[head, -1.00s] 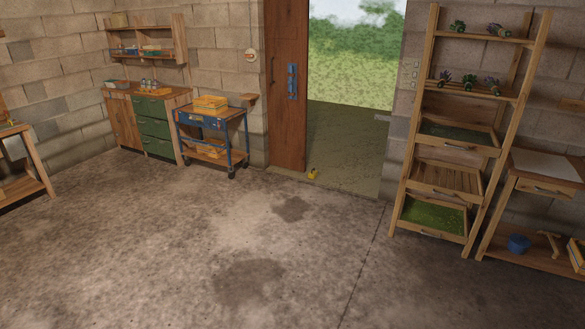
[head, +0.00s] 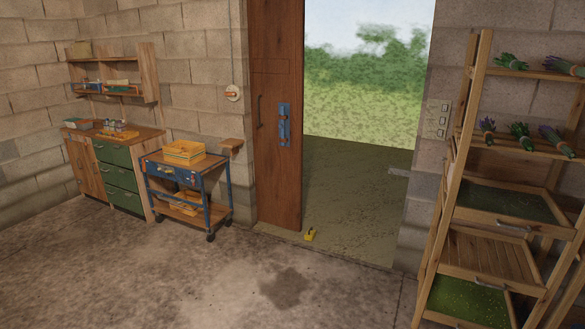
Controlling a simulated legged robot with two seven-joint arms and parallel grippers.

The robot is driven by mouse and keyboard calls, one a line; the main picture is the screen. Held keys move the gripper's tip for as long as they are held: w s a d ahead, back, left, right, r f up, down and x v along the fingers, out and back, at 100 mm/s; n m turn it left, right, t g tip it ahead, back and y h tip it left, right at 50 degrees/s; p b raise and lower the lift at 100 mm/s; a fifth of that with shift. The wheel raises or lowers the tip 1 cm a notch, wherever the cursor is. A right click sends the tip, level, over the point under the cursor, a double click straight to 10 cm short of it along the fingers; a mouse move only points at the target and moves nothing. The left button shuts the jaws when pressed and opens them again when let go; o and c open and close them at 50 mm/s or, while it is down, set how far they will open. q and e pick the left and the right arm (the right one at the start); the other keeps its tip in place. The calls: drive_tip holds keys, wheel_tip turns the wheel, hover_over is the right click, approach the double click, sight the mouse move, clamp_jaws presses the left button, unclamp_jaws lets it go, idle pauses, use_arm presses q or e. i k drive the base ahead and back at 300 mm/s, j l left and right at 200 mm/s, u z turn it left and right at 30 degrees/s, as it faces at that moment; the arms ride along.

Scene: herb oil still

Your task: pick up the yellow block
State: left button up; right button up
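A small yellow block (head: 309,235) lies on the floor at the foot of the wooden door (head: 275,120), by the right edge of the door leaf and at the threshold of the open doorway. It looks wedge-shaped, with a darker spot on it, but it is too small to make out well. Nothing hides it. Neither of my grippers shows in the head view.
A blue wheeled cart (head: 188,187) with yellow crates stands left of the door, beside a green-drawered cabinet (head: 118,175). A tall wooden rack (head: 492,180) with trays and herb bundles stands at the right. The concrete floor (head: 220,285) between is clear.

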sight(311, 233)
drive_tip(key=i, duration=3.6)
drive_tip(key=i+z, duration=0.15)
drive_tip(key=i, duration=0.5)
drive_tip(key=i+j, duration=0.15)
drive_tip(key=i, duration=0.45)
drive_tip(key=i+j+z, duration=0.15)
drive_tip(key=i, duration=0.5)
drive_tip(key=i+j, duration=0.15)
drive_tip(key=i, duration=0.5)
